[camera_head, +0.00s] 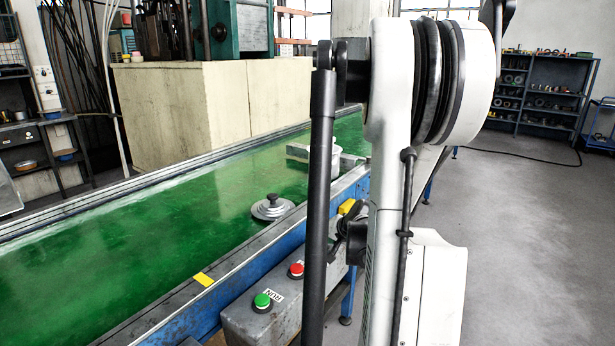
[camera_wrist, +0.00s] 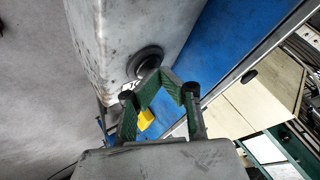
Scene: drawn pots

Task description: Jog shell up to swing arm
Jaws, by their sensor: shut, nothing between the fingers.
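A round grey metal piece with a raised knob (camera_head: 272,207) lies on the green belt (camera_head: 150,210), near its front edge. A pale round pot (camera_head: 336,158) stands farther along, partly hidden by my arm. A grey bar (camera_head: 298,152) reaches over the belt beside it. I cannot tell for sure which piece is the shell. The control box (camera_head: 250,320) has a green button (camera_head: 262,300) and a red button (camera_head: 296,270), with a RUN label between them. My gripper (camera_wrist: 168,76) is shut and empty, close to a dark round fitting (camera_wrist: 146,62) on a grey surface; contact is unclear.
The blue conveyor frame (camera_head: 185,320) runs along the belt, with a yellow mark (camera_head: 203,279) on its edge. A large cream block (camera_head: 190,110) stands behind the belt. Shelves (camera_head: 540,90) stand at the far right. The grey floor at right is mostly clear.

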